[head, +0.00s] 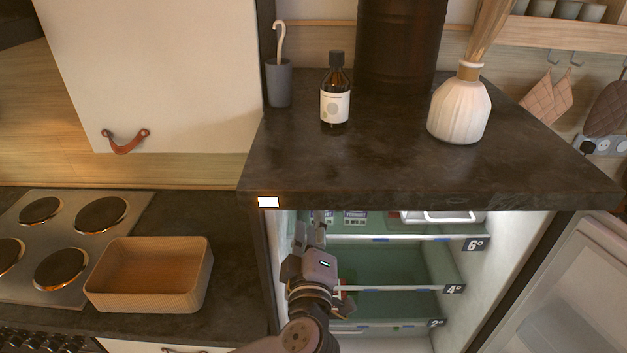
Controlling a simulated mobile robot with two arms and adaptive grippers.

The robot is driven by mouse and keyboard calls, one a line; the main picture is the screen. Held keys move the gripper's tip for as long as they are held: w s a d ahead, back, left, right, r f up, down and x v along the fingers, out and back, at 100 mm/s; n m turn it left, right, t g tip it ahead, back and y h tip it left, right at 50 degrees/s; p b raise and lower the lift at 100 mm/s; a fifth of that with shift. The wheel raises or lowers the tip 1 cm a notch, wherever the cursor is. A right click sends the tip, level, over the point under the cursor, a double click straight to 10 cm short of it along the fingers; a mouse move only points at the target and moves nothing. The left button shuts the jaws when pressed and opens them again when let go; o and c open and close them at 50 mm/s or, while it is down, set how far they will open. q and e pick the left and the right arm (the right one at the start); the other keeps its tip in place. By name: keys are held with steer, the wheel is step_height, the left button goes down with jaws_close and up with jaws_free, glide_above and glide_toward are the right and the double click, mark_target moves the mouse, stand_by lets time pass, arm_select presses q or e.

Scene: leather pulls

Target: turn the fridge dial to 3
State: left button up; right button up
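The fridge (480,275) stands open under a dark counter, with lit shelves tagged 6°, 4° and 2°. I cannot make out its dial or any number 3; it may be hidden behind my gripper or under the counter edge. My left gripper (310,234) reaches into the left side of the fridge opening, near the left inner wall and below the counter edge. Its two fingers point up and away and stand apart, with nothing visible between them. I cannot tell whether they touch anything. My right gripper is not in view.
The dark counter top (380,165) overhangs the opening and carries a brown bottle (335,92), a white vase (459,108) and a grey cup (279,84). The open fridge door (570,290) is at the right. A ribbed box (150,290) sits beside the hob (75,215) at the left.

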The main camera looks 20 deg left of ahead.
arm_select(q)
steer(key=p+x, duration=0.3)
steer(key=x, duration=0.9)
steer(key=shift+w, duration=0.1)
jaws_close()
